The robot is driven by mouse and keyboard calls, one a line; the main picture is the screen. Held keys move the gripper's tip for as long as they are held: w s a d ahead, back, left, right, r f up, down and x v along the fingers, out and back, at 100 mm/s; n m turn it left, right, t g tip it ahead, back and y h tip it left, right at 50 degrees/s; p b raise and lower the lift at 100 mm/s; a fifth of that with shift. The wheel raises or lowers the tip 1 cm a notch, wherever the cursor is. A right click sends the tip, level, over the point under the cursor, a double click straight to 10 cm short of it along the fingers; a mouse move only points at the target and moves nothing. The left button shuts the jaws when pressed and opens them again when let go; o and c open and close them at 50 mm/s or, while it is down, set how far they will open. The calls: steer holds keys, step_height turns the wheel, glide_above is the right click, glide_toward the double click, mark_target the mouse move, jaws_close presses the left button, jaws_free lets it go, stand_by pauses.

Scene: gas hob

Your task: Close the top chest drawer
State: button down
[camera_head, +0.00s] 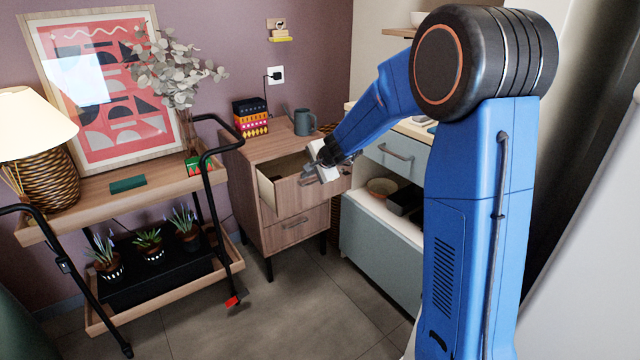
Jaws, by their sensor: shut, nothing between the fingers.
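The wooden chest (262,150) stands against the wall in the middle of the view. Its top drawer (268,192) is pulled out, and part of its open inside shows. The lower drawer (297,226) looks shut. My gripper (312,174) is shut and empty at the front of the top drawer, over its front panel. My gripper and wrist hide part of that panel, and I cannot tell whether the fingers touch it.
A mug (304,122) and a patterned box (250,117) stand on the chest. A two-tier trolley (110,202) with a lamp, picture and plants is on the left. A blue-grey cabinet (383,236) with an open drawer is close on the right. The floor (290,310) in front is clear.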

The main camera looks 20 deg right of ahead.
steer(key=w+a, duration=0.3)
steer(key=w, duration=0.8)
steer(key=shift+a, duration=0.25)
